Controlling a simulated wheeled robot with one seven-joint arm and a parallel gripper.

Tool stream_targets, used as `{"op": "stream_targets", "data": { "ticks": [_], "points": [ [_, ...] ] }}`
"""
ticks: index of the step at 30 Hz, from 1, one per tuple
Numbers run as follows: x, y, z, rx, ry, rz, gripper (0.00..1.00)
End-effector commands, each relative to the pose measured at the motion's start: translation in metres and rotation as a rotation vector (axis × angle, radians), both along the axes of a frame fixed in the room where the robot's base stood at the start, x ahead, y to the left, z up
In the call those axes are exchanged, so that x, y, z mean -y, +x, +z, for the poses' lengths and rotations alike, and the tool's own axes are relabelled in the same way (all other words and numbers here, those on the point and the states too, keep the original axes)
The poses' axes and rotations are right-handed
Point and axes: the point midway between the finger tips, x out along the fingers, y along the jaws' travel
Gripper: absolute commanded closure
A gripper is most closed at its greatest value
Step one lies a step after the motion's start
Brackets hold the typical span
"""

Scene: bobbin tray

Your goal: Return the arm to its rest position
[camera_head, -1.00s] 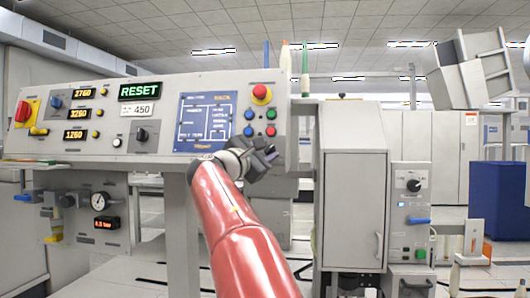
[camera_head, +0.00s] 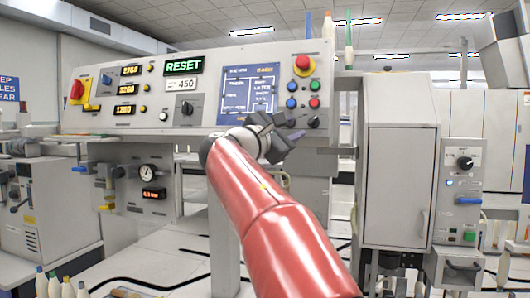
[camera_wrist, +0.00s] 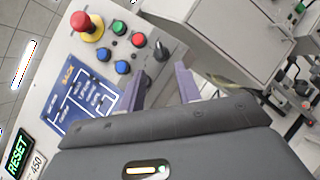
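My gripper (camera_head: 290,130) is in front of the lower right part of the control panel (camera_head: 140,70) in the head view, at the end of my red arm. In the wrist view my gripper (camera_wrist: 160,86) shows two purple-grey fingers spread apart with nothing between them. The black knob (camera_wrist: 161,50) on the panel lies just beyond the fingers in that view. I cannot tell from the frames whether a finger touches the panel.
The panel carries a red mushroom button (camera_head: 303,65), coloured buttons, a blue screen (camera_head: 248,92) and a RESET display (camera_head: 184,66). A grey cabinet (camera_head: 395,180) stands right of my arm. Bottles (camera_head: 55,285) stand at the lower left. Open floor shows beneath the panel.

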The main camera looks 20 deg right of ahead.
Motion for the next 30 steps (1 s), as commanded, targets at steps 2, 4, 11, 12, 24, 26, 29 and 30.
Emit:
{"op": "stream_targets", "data": {
  "ticks": [2, 4, 11, 12, 24, 26, 29, 30],
  "points": [
    [0.001, 0.0, -0.001, 0.0, 0.004, 0.001, 0.66],
    [0.004, -0.003, -0.006, 0.001, 0.035, 0.01, 0.66],
    [0.028, -0.054, -0.098, 0.051, 0.509, 0.101, 0.66],
    [0.028, -0.071, -0.123, 0.073, 0.634, 0.109, 0.66],
    [-0.055, -0.249, -0.35, 0.36, 1.716, -0.166, 0.66],
    [-0.069, -0.269, -0.374, 0.407, 1.825, -0.239, 0.66],
    [-0.088, -0.295, -0.404, 0.475, 1.96, -0.346, 0.66],
    [-0.093, -0.302, -0.412, 0.495, 1.997, -0.379, 0.66]
  ]
}}
